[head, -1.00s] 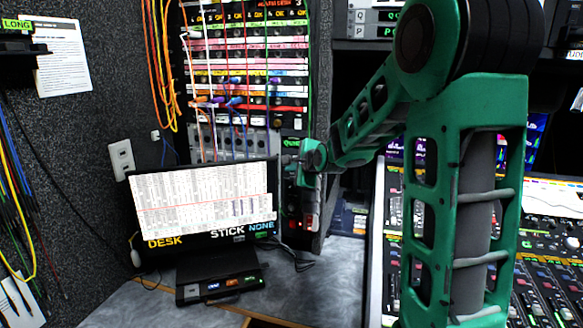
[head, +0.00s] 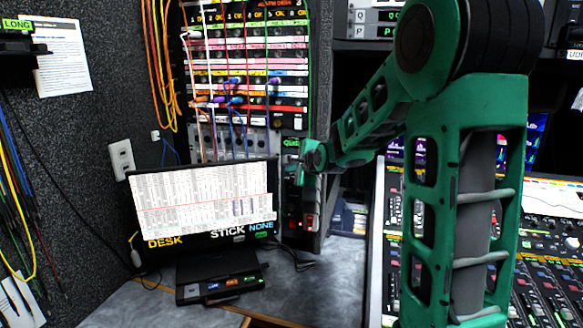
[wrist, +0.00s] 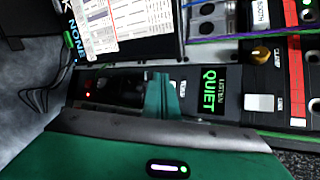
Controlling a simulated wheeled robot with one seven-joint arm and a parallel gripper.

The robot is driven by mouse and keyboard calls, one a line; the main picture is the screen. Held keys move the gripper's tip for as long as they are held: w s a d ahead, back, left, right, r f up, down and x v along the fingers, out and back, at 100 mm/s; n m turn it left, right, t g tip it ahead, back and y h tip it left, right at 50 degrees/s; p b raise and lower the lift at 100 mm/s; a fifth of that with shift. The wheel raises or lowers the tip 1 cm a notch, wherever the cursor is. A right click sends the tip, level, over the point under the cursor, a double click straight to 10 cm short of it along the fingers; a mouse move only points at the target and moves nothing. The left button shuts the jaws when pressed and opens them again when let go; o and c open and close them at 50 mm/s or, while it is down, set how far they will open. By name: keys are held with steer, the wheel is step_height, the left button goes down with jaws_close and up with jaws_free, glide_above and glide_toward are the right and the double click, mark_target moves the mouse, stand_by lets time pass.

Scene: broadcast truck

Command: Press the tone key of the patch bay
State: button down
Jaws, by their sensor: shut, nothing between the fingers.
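The patch bay (head: 245,75) is the tall rack at the centre back of the head view, with rows of labelled jacks and plugged cords. Below and right of it, a green QUIET display (head: 291,143) sits beside the end of my arm; it also shows in the wrist view (wrist: 209,90). My gripper (wrist: 163,95) is shut and empty, its green fingers in front of the dark panel beside that display. A white key (wrist: 260,102) stands right of the display, its small label unreadable. I cannot tell which key is tone, or whether the fingertips touch anything.
A monitor (head: 205,198) with a printed list stands left of my arm, above a small black box (head: 222,285) on the grey desk. Orange cables (head: 163,70) hang at left. A mixing console (head: 545,260) fills the right.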

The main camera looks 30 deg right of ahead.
steer(key=shift+w+d+r, duration=0.1)
steer(key=shift+w+d, duration=0.15)
steer(key=shift+d, duration=0.1)
steer(key=shift+w+d, duration=0.15)
steer(key=shift+d, duration=0.4)
stand_by(0.5)
steer(key=shift+w+d+r, duration=0.25)
steer(key=shift+w+d, duration=0.05)
stand_by(0.8)
steer(key=shift+s+f, duration=0.1)
steer(key=shift+s, duration=0.05)
steer(key=shift+s+a+f, duration=0.2)
steer(key=shift+s+a, duration=0.05)
steer(key=shift+s, duration=0.5)
steer(key=shift+s+a, duration=0.85)
steer(key=shift+a, duration=0.2)
steer(key=shift+s+a, duration=0.85)
steer(key=shift+a, duration=0.2)
